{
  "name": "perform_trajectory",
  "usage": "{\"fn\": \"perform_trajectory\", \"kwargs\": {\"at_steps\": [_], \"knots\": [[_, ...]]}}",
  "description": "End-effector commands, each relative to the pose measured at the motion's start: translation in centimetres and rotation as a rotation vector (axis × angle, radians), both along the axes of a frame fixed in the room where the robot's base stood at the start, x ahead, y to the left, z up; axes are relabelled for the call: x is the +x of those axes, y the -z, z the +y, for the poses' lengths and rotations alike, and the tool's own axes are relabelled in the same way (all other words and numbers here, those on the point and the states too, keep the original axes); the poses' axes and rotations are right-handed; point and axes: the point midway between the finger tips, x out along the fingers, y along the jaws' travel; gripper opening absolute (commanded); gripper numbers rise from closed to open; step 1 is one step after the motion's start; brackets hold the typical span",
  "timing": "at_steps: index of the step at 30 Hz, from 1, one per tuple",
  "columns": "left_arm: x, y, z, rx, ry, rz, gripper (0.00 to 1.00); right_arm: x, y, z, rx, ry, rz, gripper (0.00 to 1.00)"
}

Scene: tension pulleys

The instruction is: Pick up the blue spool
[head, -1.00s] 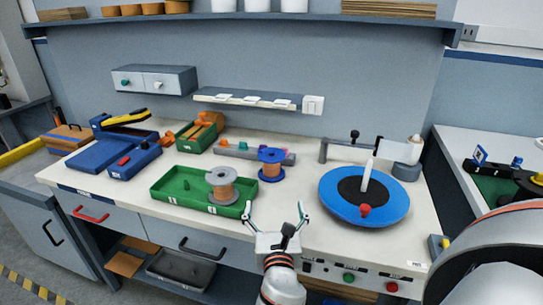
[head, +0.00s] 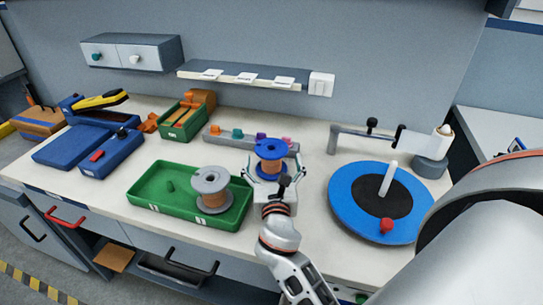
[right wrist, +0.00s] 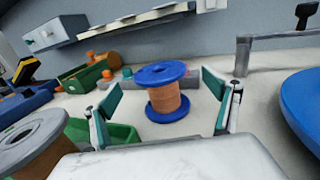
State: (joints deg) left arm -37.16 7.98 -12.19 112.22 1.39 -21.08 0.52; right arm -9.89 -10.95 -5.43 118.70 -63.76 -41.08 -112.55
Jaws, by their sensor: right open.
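The blue spool (head: 270,158) stands upright on the white workbench, with blue flanges and copper-coloured winding. In the right wrist view the blue spool (right wrist: 163,92) sits ahead of the jaws, roughly midway between the two fingers. My right gripper (head: 268,176) is open, with its fingers on either side of the spool's near side in the head view. In the wrist view my right gripper (right wrist: 160,108) shows a gap between each finger and the spool. The gripper body hides part of the spool's base in the head view. My left gripper is not in view.
A grey spool (head: 212,190) stands in a green tray (head: 150,197) to the left. A blue turntable (head: 345,195) with a red knob is to the right. A grey rack with coloured pegs (head: 225,139) lies behind the blue spool. Blue tool bases sit farther left.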

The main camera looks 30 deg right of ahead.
Motion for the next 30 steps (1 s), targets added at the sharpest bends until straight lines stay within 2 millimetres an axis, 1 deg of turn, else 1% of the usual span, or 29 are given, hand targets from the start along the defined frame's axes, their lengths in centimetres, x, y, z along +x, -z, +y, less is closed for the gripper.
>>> {"fn": "perform_trajectory", "kwargs": {"at_steps": [1,7,12,15,19,25,26,27,29,30], "knots": [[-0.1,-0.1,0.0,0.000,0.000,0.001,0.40,0.5,-0.1,-0.3,0.000,0.000,-0.002,0.87],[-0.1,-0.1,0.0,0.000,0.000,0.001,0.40,1.5,0.0,-0.8,0.000,0.001,-0.001,0.87],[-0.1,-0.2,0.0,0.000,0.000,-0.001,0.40,3.7,0.1,-2.0,0.001,0.001,-0.002,0.87],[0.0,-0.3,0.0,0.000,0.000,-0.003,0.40,4.7,0.1,-2.6,0.000,0.000,-0.001,0.87],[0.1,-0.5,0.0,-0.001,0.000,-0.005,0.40,5.3,0.1,-3.0,-0.001,0.001,-0.001,0.87],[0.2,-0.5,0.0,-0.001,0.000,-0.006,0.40,5.3,0.2,-3.0,0.001,0.000,-0.001,0.87],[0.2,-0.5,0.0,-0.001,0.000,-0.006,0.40,5.3,0.2,-3.0,0.001,0.000,-0.001,0.82],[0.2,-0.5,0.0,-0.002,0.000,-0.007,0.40,5.3,0.2,-3.0,0.001,0.000,-0.001,0.72],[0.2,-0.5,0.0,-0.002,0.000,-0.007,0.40,5.3,0.2,-3.0,0.001,0.000,-0.001,0.56],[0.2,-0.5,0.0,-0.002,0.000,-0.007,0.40,5.3,0.2,-3.0,0.001,0.000,-0.001,0.46]]}}
